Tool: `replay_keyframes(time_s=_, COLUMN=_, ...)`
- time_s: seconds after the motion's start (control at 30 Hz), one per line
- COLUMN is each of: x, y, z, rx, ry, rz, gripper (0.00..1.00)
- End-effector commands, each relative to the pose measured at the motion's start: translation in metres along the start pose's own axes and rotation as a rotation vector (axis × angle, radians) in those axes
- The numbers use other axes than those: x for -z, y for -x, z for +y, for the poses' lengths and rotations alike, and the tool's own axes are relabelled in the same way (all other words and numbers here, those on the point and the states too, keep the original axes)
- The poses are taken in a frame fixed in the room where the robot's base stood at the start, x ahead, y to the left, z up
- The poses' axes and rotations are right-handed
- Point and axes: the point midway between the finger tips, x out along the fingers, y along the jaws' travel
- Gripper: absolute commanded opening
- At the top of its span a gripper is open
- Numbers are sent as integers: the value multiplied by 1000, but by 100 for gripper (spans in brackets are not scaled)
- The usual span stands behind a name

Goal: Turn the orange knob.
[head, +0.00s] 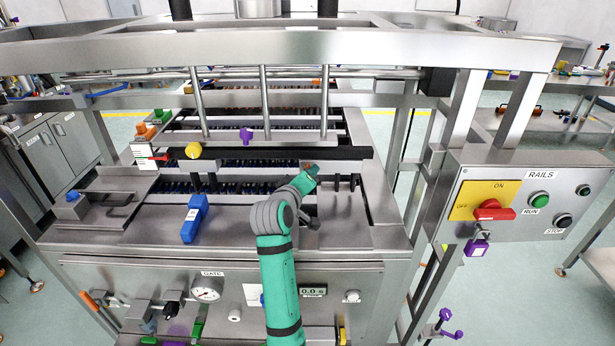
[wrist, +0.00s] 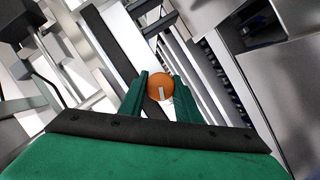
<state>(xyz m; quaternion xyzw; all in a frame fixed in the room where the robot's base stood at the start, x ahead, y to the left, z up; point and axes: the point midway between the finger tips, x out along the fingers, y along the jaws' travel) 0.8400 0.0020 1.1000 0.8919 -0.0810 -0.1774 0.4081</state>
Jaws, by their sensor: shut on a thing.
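The orange knob (wrist: 159,82) shows in the wrist view as a round orange disc with a pale mark on its face. My gripper (wrist: 160,92) has its two green fingers on either side of the knob, shut on it. In the head view my gripper (head: 311,170) is at the right part of the dark bar on the machine, and my own arm and fingers largely hide the knob there.
A yellow knob (head: 193,151) and a purple knob (head: 246,135) sit left of my gripper. A blue block-shaped part (head: 195,218) stands on the metal deck. Upright metal rods (head: 265,105) and a frame beam (head: 300,48) stand behind and above. A control panel (head: 525,205) is at right.

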Motion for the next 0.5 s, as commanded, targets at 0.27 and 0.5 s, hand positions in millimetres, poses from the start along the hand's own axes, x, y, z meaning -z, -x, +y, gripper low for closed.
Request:
replay_keyframes(time_s=0.27, x=-2, y=-1, z=0, rx=43, ry=-103, rz=-4, gripper=7)
replay_keyframes(time_s=0.5, x=-2, y=-1, z=0, rx=55, ry=-131, rz=-5, gripper=7)
